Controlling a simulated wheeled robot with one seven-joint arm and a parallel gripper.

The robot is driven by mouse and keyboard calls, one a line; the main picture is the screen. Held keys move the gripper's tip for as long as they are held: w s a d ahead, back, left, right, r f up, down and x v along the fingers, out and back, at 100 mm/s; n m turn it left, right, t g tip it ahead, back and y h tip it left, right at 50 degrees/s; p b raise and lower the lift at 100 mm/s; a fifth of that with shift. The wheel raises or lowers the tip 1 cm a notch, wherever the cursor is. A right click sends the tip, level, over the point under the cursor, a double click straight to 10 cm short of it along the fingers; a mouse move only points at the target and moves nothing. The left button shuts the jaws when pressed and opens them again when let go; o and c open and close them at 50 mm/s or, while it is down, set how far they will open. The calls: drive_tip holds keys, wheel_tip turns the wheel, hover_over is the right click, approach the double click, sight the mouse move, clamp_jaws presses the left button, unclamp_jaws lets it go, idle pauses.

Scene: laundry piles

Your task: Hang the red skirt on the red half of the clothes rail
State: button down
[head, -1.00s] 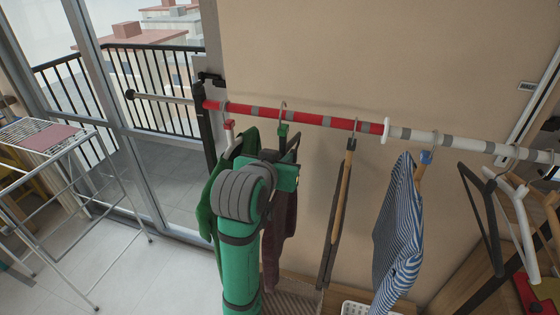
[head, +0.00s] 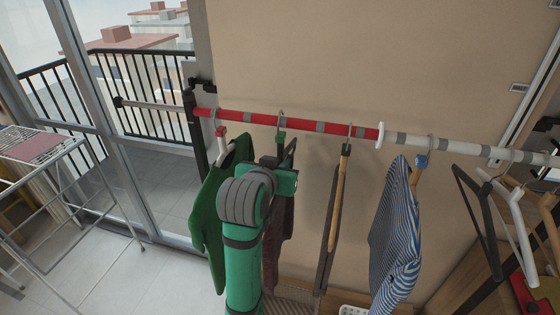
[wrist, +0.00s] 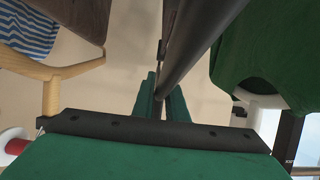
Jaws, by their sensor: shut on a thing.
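My gripper (head: 284,172), green, is shut on the neck of a dark hanger (head: 281,137) just below the red half (head: 240,117) of the rail. In the wrist view its fingers (wrist: 160,103) close around that neck, and dark hanger bars (wrist: 195,60) run upward in the picture. The hook shows at the red half; whether it bears on the rail I cannot tell. A dark maroon garment (head: 286,225), probably the red skirt, hangs below and is partly hidden by my arm.
Left of my gripper a green garment (head: 212,205) hangs on a white hanger. To the right hang a brown garment (head: 325,255) on a wooden hanger (head: 337,200), then a blue striped shirt (head: 393,235) on the white half (head: 460,147). Empty hangers (head: 515,220) hang farther right. A drying rack (head: 45,190) stands left.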

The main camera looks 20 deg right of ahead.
idle(0.3)
drive_tip(key=c, duration=1.7)
unclamp_jaws()
drive_tip(key=shift+f, duration=0.1)
drive_tip(key=v, duration=1)
drive_tip(key=shift+s+a, duration=0.25)
drive_tip(key=shift+a, duration=0.05)
